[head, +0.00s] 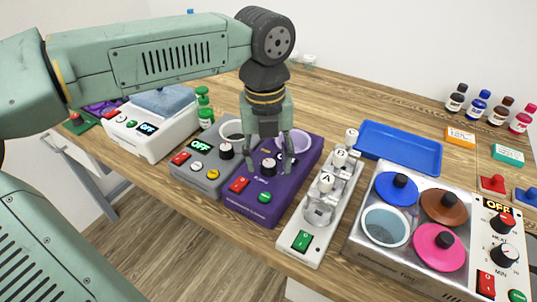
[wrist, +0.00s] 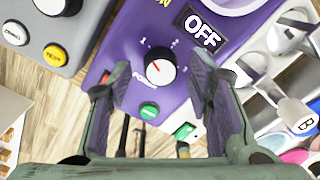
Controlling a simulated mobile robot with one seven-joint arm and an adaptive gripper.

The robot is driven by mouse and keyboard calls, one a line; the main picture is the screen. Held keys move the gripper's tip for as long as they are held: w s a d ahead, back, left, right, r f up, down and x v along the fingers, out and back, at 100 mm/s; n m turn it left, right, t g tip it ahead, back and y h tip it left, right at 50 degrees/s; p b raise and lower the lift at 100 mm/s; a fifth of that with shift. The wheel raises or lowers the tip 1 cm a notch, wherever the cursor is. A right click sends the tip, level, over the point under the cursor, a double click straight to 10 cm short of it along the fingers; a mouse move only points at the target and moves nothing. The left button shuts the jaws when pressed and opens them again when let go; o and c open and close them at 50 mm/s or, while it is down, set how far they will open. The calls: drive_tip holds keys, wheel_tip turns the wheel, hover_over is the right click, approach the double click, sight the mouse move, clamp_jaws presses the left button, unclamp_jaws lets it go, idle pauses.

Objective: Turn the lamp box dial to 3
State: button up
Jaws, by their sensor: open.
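The purple box (head: 312,160) stands mid-table; I take it for the lamp box, though its name is not readable. Its dial (wrist: 160,71) has a black body and white face, with a red mark pointing up-left, roughly toward the printed 1. The dial also shows in the head view (head: 268,168). A display (wrist: 203,30) beside it reads OFF. My gripper (head: 270,157) is open and empty above the box. In the wrist view its fingers (wrist: 160,78) appear on either side of the dial; contact cannot be told.
A grey box (head: 207,183) stands close on the left, a white strip with lettered metal parts (head: 303,252) close on the right. A red switch (head: 239,184) and green button (head: 264,197) flank the dial's near side. A cooktop box (head: 375,262) stands farther right.

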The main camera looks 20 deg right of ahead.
drive_tip(key=shift+f, duration=0.2)
clamp_jaws()
idle(0.6)
